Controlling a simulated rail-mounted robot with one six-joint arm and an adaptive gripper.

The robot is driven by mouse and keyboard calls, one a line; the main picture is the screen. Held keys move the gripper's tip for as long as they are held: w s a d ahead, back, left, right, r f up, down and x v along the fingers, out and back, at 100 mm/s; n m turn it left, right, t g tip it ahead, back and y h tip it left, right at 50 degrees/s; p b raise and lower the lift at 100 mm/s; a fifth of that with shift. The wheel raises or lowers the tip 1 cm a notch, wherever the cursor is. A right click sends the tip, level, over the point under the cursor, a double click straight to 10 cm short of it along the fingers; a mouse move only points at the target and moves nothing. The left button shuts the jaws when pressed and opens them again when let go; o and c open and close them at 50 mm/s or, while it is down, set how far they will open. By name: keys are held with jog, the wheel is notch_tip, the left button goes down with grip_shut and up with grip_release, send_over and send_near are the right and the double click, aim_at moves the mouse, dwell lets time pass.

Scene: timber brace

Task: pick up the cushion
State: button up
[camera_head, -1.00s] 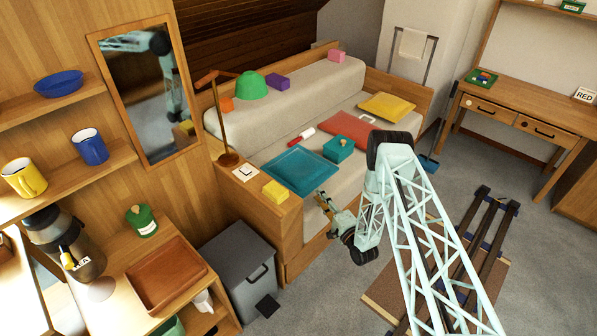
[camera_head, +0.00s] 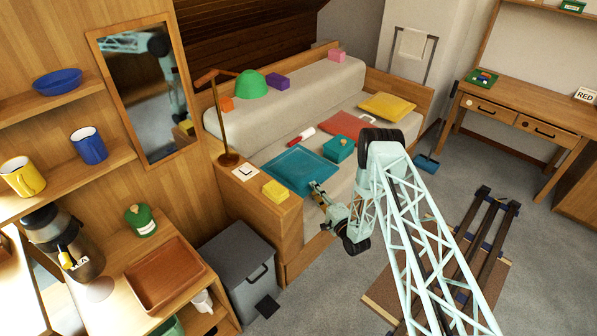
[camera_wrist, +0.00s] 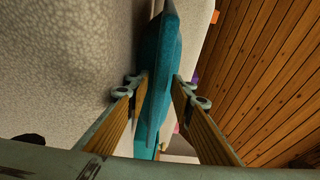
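A flat teal cushion (camera_head: 297,170) lies on the near end of the sofa seat. A red cushion (camera_head: 345,124) and a yellow cushion (camera_head: 386,107) lie farther along the sofa. My gripper (camera_head: 315,187) is at the teal cushion's near right edge. In the wrist view the teal cushion (camera_wrist: 160,75) shows edge-on between the two fingers of my gripper (camera_wrist: 158,85), one on each side. The fingers are spread, with their tips close beside the cushion. Whether either tip touches it is hard to tell.
A teal box (camera_head: 338,148) and a red-and-white roller (camera_head: 301,137) lie on the seat near the cushion. A grey bin (camera_head: 240,268) stands in front.

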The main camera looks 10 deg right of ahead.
jog(key=shift+w, duration=0.15)
jog(key=shift+c, duration=0.6)
grip_shut()
